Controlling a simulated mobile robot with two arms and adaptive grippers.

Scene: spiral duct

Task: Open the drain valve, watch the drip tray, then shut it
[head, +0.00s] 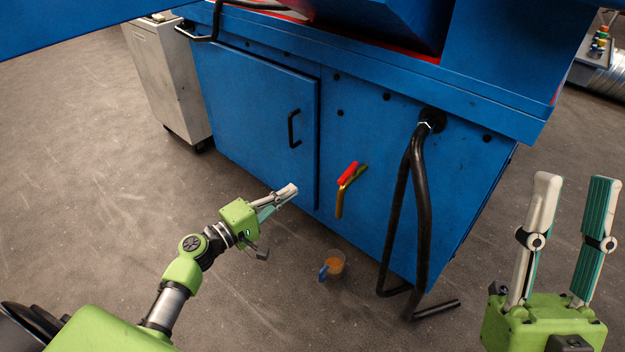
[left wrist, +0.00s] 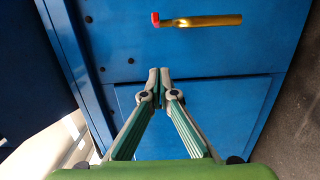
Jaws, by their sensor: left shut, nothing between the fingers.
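The drain valve has a red lever (head: 348,173) and a brass spout (head: 340,202) hanging down from the front of the blue cabinet. In the left wrist view the brass spout (left wrist: 205,21) lies across the top with the red lever (left wrist: 155,19) at its left end. My left gripper (head: 292,190) is shut and empty, left of the valve and apart from it; its fingertips (left wrist: 160,73) meet in the wrist view. My right gripper (head: 575,180) is open and empty at the far right.
The blue cabinet (head: 250,110) has a door with a black handle (head: 293,128). A grey wheeled cabinet (head: 168,80) stands at left. The floor at left is clear.

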